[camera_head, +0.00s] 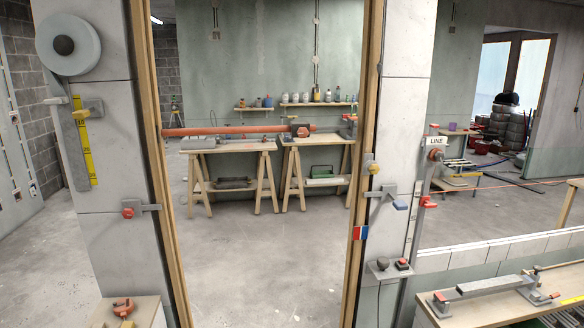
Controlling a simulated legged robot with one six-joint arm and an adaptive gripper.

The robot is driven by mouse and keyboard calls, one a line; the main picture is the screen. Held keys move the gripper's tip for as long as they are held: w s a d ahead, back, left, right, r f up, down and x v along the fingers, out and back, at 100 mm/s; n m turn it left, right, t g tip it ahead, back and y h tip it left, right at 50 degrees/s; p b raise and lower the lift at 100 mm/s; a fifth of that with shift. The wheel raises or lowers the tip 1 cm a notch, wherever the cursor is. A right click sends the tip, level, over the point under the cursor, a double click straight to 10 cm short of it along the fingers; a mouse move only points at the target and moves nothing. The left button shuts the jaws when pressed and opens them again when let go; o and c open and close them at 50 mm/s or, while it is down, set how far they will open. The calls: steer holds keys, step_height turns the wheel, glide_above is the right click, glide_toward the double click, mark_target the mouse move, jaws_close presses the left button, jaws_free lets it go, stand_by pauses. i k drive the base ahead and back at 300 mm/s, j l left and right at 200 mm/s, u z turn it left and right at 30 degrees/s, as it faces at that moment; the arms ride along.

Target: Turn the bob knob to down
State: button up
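No knob in the body camera view carries a readable "bob" label, so I cannot tell which one is the bob knob. On the left pillar, a round grey reel (68,44) sits above a grey strip and a yellow scale (83,140). A bracket with a yellowish knob (80,114) crosses the scale, and a red knob (128,213) is lower down. On the right pillar, a red knob (436,155) sits under a sign (436,141) reading "LINE". My gripper is not in view.
A wooden door frame (367,130) stands between the pillars. Beyond it, a red pipe (235,131) lies across wooden trestle tables (232,146). A bench (475,308) with a grey clamp stands at lower right. The concrete floor (265,265) through the doorway is clear.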

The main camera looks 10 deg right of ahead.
mark_target(371, 167)
steer(key=i+l, duration=0.15)
steer(key=i, duration=0.2)
steer(key=i+l, duration=0.2)
steer(key=i, duration=0.15)
steer(key=i+l, duration=0.15)
steer(key=i, duration=0.25)
steer(key=z, duration=0.05)
